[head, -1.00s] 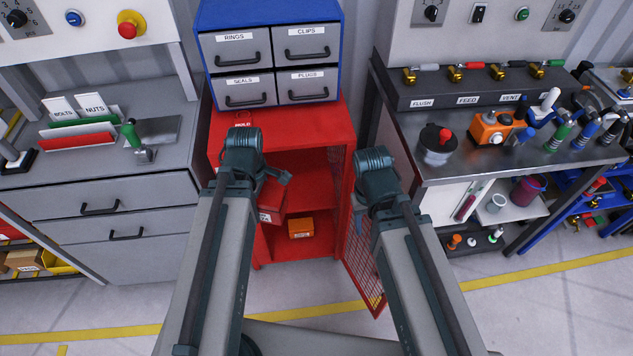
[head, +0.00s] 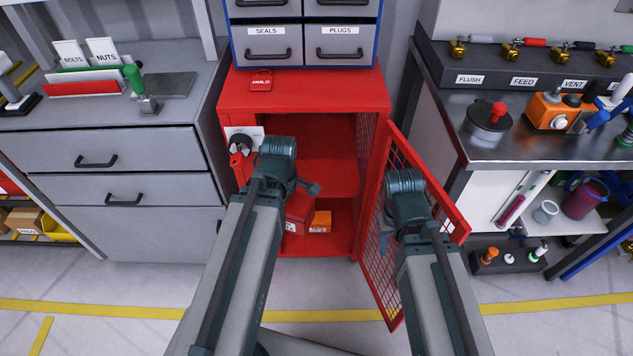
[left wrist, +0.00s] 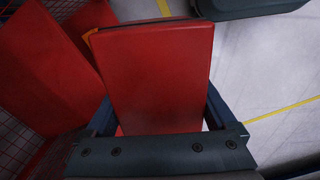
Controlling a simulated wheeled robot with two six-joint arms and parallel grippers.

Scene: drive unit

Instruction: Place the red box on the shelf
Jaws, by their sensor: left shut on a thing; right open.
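The red box (head: 299,212) is in my left gripper, low in front of the red cabinet's (head: 300,92) opening. In the left wrist view the box (left wrist: 155,75) fills the middle, between the fingers of my left gripper (left wrist: 160,112). The head view does not show clearly whether the box is inside the opening. The cabinet's red middle shelf (head: 332,178) shows behind and above the box, its visible part bare. My right gripper (head: 408,212) is open and empty, in front of the open mesh door; its fingers are mostly hidden by my arm.
An orange box (head: 320,222) lies on the cabinet floor, close beside the red box in the picture. The mesh door (head: 385,270) stands open at the cabinet's right. A grey drawer bench (head: 110,150) is at left, a steel workbench (head: 540,152) at right.

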